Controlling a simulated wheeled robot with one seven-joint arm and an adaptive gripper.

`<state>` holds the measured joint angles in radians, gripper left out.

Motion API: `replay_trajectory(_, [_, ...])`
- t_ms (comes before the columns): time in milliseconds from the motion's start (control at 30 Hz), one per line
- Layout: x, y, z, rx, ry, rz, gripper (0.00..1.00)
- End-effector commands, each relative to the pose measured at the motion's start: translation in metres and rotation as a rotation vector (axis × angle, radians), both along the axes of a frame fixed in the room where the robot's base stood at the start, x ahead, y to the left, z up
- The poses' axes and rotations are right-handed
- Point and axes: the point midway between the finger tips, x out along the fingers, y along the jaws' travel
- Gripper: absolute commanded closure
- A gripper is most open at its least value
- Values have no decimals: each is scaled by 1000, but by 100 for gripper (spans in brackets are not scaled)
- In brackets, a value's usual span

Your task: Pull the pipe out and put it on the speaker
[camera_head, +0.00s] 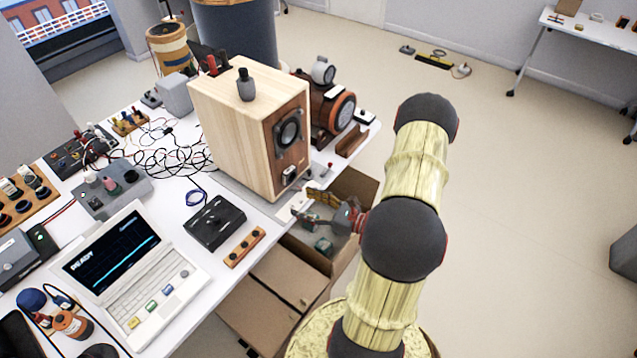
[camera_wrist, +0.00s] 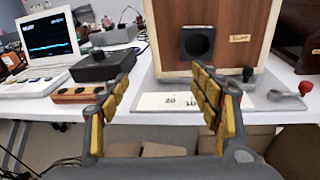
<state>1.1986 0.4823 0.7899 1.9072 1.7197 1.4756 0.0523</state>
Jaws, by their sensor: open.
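The speaker (camera_head: 235,120) is a pale wooden box standing on the white table, with a round dark driver on its front; its lower front shows in the wrist view (camera_wrist: 225,22). A dark square fitting with a round opening (camera_wrist: 197,42) sits low on that front. I cannot tell whether it is the pipe; no separate pipe shows clearly. A small dark grey upright piece (camera_head: 245,86) stands on top of the speaker. My gripper (camera_head: 312,205) is open and empty in front of the speaker's lower front, at the table edge.
The white table (camera_wrist: 130,103) also holds a laptop (camera_head: 125,262), a black box (camera_head: 215,222) and tangled cables left of the speaker. A brown motor-like device (camera_head: 328,108) stands behind it. Open cardboard boxes (camera_head: 290,272) lie below the edge.

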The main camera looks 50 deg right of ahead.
Motion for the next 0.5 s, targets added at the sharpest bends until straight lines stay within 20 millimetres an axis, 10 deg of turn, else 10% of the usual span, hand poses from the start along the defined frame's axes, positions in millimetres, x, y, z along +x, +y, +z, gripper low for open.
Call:
replay_trajectory(200, [12, -50, 25, 3, -87, -160, 36])
replay_trajectory(500, [42, -46, 28, 7, -102, -154, 36])
